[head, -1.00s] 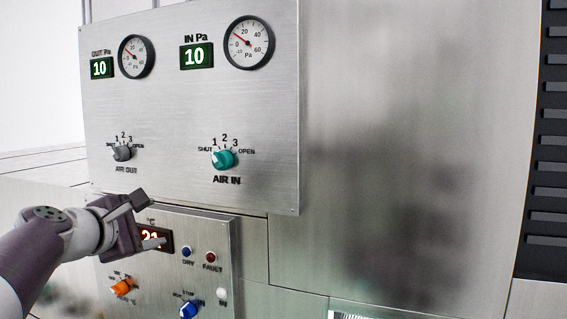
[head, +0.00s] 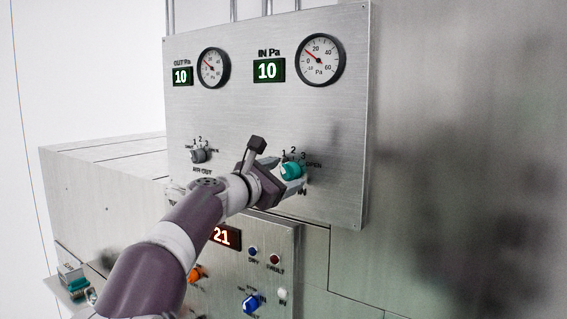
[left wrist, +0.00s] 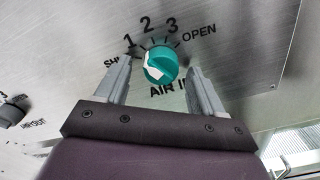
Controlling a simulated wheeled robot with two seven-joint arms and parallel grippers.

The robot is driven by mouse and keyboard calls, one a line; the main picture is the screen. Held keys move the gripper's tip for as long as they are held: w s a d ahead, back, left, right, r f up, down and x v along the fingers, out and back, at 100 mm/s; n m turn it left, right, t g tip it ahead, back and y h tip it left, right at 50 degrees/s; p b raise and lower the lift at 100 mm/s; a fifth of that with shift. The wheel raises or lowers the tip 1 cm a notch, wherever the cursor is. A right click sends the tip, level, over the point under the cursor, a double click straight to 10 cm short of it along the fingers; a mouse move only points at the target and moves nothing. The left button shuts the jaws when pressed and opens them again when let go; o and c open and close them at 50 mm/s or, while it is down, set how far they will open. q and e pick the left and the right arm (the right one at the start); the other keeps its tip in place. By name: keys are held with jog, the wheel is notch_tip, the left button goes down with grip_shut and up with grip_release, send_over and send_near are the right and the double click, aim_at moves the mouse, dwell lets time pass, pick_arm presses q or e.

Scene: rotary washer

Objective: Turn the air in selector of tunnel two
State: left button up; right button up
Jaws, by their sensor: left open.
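The teal AIR IN selector (head: 292,170) sits on the upper metal panel, with 1, 2, 3 and OPEN marked around it. In the left wrist view the teal knob (left wrist: 162,64) has its white mark on its left, on the SHUT side. My left gripper (head: 279,164) is open right at the selector. In the left wrist view its two fingers stand one on each side of the knob, with gaps between them and it. The gripper hides part of the AIR IN label. My right gripper is not in view.
The grey AIR OUT selector (head: 199,156) is to the left on the same panel (head: 230,115). Above are gauges and displays reading 10. Below, a second panel holds a red 21 display (head: 226,237), an orange knob (head: 195,273) and a blue knob (head: 251,302).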

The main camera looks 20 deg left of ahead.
pick_arm(q)
jog(key=shift+w+a, duration=0.1)
jog(key=shift+w, duration=0.15)
jog(key=shift+s+d, duration=0.15)
jog(key=shift+d, duration=0.2)
jog(key=shift+c, duration=0.3)
jog(key=shift+r, duration=0.1)
jog(key=c, duration=0.5)
jog(key=shift+a, duration=0.15)
jog(key=c, duration=0.5)
jog(key=shift+f, duration=0.2)
